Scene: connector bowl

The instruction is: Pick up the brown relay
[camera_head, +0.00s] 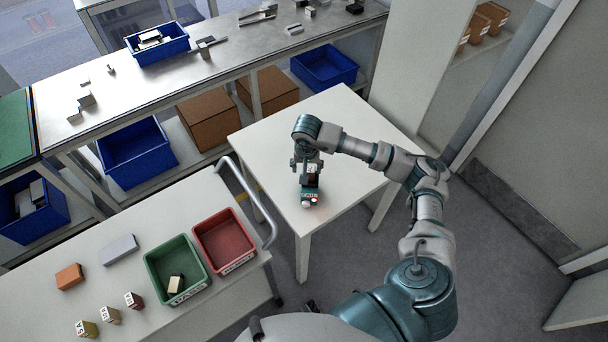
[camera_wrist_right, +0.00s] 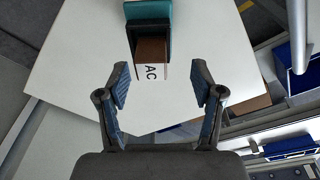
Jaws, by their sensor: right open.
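A brown block with a white side marked "AC" (camera_wrist_right: 151,50), which looks like the brown relay, sits in a dark and teal holder (camera_wrist_right: 149,12) on the white table. In the head view the teal holder (camera_head: 309,192) stands near the table's front corner, with a red and a white round part at its front. My right gripper (camera_wrist_right: 160,76) is open and empty, its two fingers apart and short of the block in the wrist view. In the head view my right gripper (camera_head: 307,162) is above the table at the holder, partly hiding the block. My left gripper is not in view.
On the cart at left stand a green bin (camera_head: 154,263) with a small block inside, an empty red bin (camera_head: 202,237), an orange-brown block (camera_head: 69,276), a grey block (camera_head: 118,249) and several small labelled blocks. The white table (camera_head: 354,125) is otherwise clear.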

